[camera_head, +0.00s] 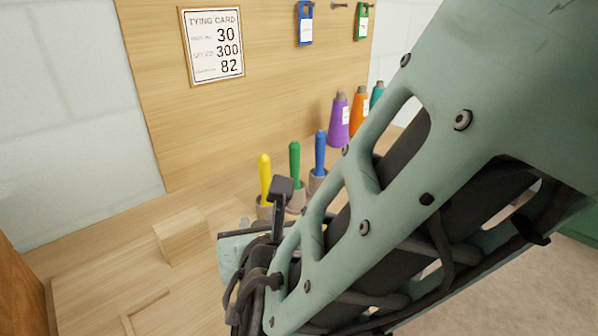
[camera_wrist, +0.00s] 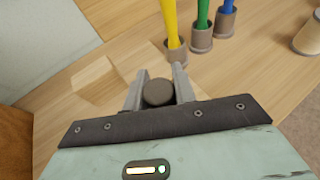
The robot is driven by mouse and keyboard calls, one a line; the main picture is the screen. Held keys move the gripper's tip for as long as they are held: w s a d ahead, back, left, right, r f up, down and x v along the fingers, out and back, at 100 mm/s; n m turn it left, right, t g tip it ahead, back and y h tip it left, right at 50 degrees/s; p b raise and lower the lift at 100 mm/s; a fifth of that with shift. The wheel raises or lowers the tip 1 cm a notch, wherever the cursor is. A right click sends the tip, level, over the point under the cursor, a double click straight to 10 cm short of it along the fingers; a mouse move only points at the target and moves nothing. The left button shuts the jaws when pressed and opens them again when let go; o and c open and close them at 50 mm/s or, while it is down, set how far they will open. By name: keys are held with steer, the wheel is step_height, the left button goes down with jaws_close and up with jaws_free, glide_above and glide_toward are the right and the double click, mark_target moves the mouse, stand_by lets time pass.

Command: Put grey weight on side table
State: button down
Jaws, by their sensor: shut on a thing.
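The grey weight (camera_wrist: 157,93) shows in the wrist view as a dark round end between the two fingers. My gripper (camera_wrist: 159,76) is shut on it, with a finger on each side. The weight's lower part is hidden, so I cannot tell its height above the wood. In the head view my arm covers most of the gripper, and I cannot make out the weight there. A pale wooden tabletop (camera_head: 90,275) lies under and left of the gripper. I cannot tell whether it is the side table.
Yellow (camera_head: 264,178), green (camera_head: 295,162) and blue (camera_head: 320,152) handles stand in grey cups behind the gripper. A wooden block (camera_head: 182,236) is to the left. Purple (camera_head: 339,120) and orange (camera_head: 358,110) cones stand farther back. A tying card (camera_head: 212,45) hangs on the backboard.

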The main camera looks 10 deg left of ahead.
steer(key=shift+f, duration=2)
steer(key=shift+b, duration=0.3)
steer(key=shift+f, duration=0.15)
steer(key=c, duration=1.1)
jaws_free()
steer(key=shift+c, duration=0.2)
